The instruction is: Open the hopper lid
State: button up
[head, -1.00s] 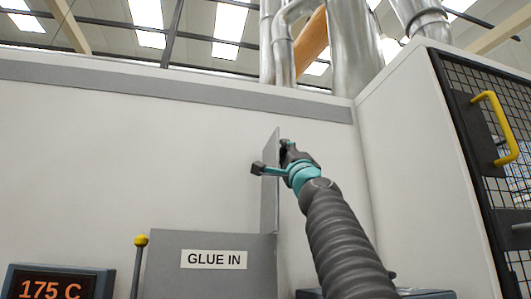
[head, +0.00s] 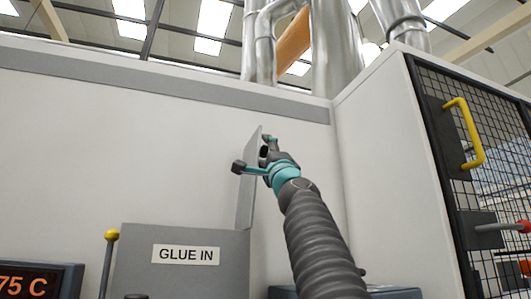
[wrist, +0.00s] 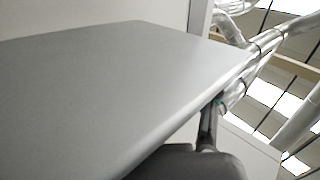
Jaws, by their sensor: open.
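The hopper (head: 180,275) is a grey box labelled GLUE IN at the bottom of the head view. Its lid (head: 247,195) is a thin grey plate raised at the hopper's right edge, close to upright and leaning slightly right at the top. My gripper (head: 253,157) is open around the lid's upper part. One dark fingertip shows on the left and the other on the right. I cannot tell whether either touches it. In the wrist view the lid (wrist: 110,90) fills much of the picture, with a dark gripper part below it. The hopper's inside is hidden.
A yellow-knobbed rod (head: 110,250) and a temperature display (head: 40,280) stand left of the hopper. A white machine wall (head: 120,140) is behind. A mesh door (head: 490,150) with a yellow handle (head: 466,135) is at the right. Silver ducts (head: 340,50) rise above.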

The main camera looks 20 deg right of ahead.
jog(key=shift+s+f+y, duration=0.2)
jog(key=shift+s+y, duration=0.05)
jog(key=shift+y, duration=0.05)
jog(key=s+f, duration=0.1)
jog(key=s, duration=1.2)
jog(key=shift+s+d+f, duration=0.15)
jog(key=shift+s+f, duration=0.2)
jog(key=shift+f, duration=0.05)
dwell(0.4)
